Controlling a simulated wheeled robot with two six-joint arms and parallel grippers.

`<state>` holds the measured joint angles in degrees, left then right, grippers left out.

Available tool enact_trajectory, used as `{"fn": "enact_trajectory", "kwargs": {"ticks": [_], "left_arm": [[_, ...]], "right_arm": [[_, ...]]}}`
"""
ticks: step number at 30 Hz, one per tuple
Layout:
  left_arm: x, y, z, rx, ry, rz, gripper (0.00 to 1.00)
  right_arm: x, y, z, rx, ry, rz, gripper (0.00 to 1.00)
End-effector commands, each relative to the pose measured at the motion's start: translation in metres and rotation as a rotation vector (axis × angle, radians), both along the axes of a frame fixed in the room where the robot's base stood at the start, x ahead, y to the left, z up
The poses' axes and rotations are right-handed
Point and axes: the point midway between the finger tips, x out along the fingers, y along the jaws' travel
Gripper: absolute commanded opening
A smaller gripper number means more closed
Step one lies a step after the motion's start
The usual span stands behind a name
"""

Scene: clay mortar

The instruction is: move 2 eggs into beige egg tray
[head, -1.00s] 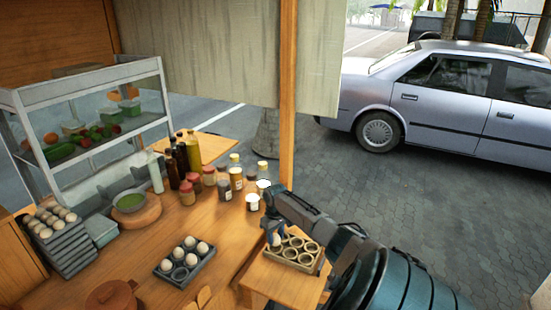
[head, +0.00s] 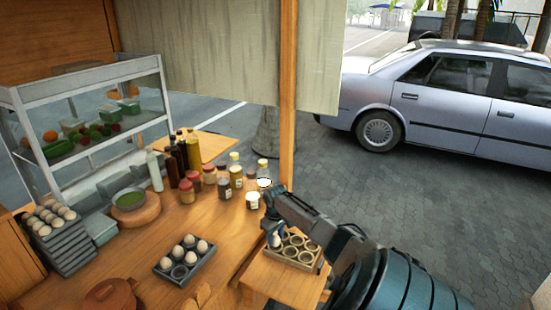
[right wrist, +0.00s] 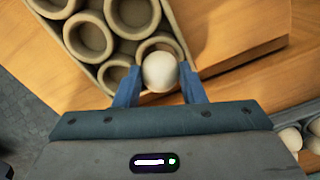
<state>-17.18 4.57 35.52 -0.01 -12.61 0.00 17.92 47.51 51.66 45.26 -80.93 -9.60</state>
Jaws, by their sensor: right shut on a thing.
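The beige egg tray (head: 318,266) sits on a small wooden side table; its other visible cups are empty. My right gripper (head: 275,236) is at the tray's back left corner, shut on a white egg (right wrist: 160,72). In the right wrist view, the egg is between the two blue fingers, overlapping the rim of a corner cup (right wrist: 158,43); I cannot tell whether it rests in it. A dark grey egg tray (head: 178,280) on the main counter holds several white eggs (head: 190,240) and has an empty front cup. My left gripper is out of view.
Bottles and jars (head: 208,174) stand behind, near a wooden post (head: 288,100). A stack of egg trays (head: 65,247), a green bowl (head: 130,200) and a glass case are on the left. A brown lidded pot (head: 110,296) is at the front.

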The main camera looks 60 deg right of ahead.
Motion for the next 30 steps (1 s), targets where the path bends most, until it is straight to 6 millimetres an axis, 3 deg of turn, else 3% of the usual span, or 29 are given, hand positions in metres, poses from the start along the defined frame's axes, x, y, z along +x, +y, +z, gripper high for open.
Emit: {"fn": "enact_trajectory", "kwargs": {"ticks": [30], "left_arm": [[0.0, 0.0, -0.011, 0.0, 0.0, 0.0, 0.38]], "right_arm": [[0.0, 0.0, -0.016, 0.0, 0.0, -0.001, 0.29]]}}
